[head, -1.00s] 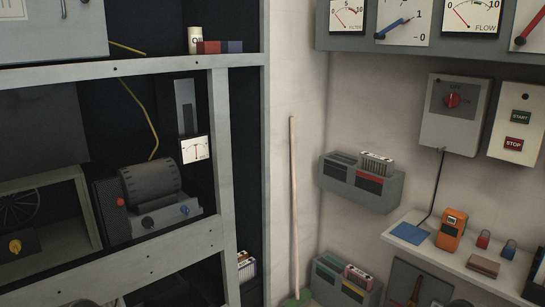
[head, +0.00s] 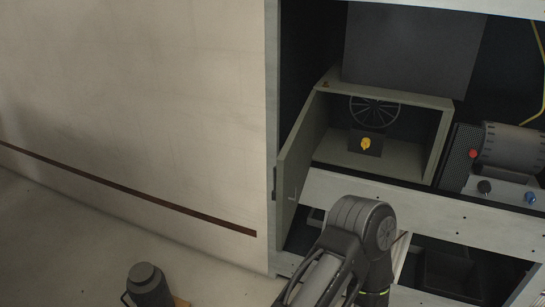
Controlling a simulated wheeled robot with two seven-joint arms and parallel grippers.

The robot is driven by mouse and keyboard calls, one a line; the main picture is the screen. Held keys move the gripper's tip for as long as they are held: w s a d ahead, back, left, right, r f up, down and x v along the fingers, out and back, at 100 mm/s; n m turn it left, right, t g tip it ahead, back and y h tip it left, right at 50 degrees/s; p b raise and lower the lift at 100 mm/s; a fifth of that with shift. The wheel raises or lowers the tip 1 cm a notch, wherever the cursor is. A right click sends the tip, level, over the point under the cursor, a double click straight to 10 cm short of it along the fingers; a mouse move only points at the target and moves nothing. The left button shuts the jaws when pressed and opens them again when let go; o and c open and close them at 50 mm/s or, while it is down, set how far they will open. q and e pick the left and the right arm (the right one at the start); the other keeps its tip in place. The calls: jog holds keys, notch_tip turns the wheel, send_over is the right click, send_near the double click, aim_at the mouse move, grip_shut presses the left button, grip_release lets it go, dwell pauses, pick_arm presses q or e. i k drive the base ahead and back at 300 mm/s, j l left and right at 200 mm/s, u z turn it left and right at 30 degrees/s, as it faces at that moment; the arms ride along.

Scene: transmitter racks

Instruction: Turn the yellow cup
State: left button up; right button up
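A small yellow cup-like knob (head: 366,144) sits on a dark square plate (head: 376,153) inside an open grey-green box in the rack. It is the only yellow piece of that shape that I see. One of my arms rises from the bottom edge, in front of the rack and below the box. No gripper fingers show in this view, so I cannot see what either gripper does. Nothing visible touches the knob.
The open box (head: 448,104) has its door (head: 298,160) swung out to the left. A spoked wheel (head: 374,110) is behind the knob. A motor-like unit (head: 510,148) stands to the right. A pale wall (head: 140,100) fills the left.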

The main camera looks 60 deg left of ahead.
aim_at(366, 142)
jog(key=i+j+u, duration=0.1)
jog(key=j+u, duration=0.15)
jog(key=i+j+u, duration=0.1)
jog(key=j+u, duration=0.15)
jog(key=j, duration=0.25)
jog(key=i+j+u, duration=0.25)
jog(key=j+z, duration=0.1)
jog(key=j, duration=1.35)
jog(key=i+j, duration=0.1)
jog(key=i, duration=0.1)
